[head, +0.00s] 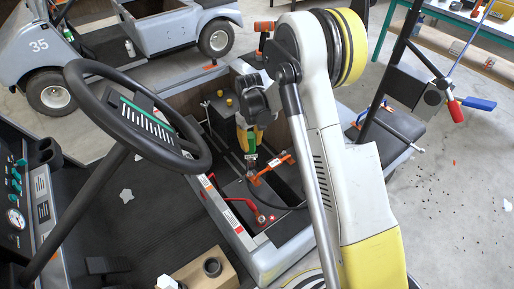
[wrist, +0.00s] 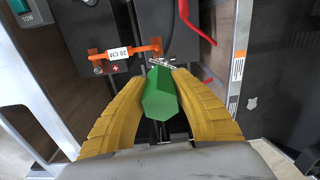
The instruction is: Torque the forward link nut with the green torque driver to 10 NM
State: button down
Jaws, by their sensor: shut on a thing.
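My gripper (wrist: 160,82) is shut on the green torque driver (wrist: 164,96), with a yellow finger on each side of its six-sided green handle. In the head view my gripper (head: 248,128) is over the open cart bay and the driver (head: 248,143) points down into it. A metallic part shows just beyond the handle in the wrist view. An orange link (wrist: 125,49) with a "20 CM" label lies close to it, on a dark box. The link (head: 271,169) also shows in the head view. I cannot make out the forward link nut or whether the driver touches it.
A red lever or cable (head: 246,207) lies in the bay in front of the orange link. The steering wheel (head: 137,117) stands to the left. A seat (head: 391,137) is at the right. Another cart (head: 120,45) and a green bench (head: 465,20) are behind.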

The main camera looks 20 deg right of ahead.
jog(key=shift+w+f+n, duration=0.25)
jog(key=shift+w+f, duration=0.35)
jog(key=shift+f, duration=0.15)
jog(key=shift+w+f+n, duration=0.25)
jog(key=shift+w+f, duration=0.3)
jog(key=shift+f, duration=0.2)
notch_tip(320, 180, down, 5)
jog(key=b, duration=0.4)
jog(key=shift+r, duration=0.2)
jog(key=n, duration=2)
jog(key=shift+w+n, duration=0.25)
jog(key=shift+n, duration=0.05)
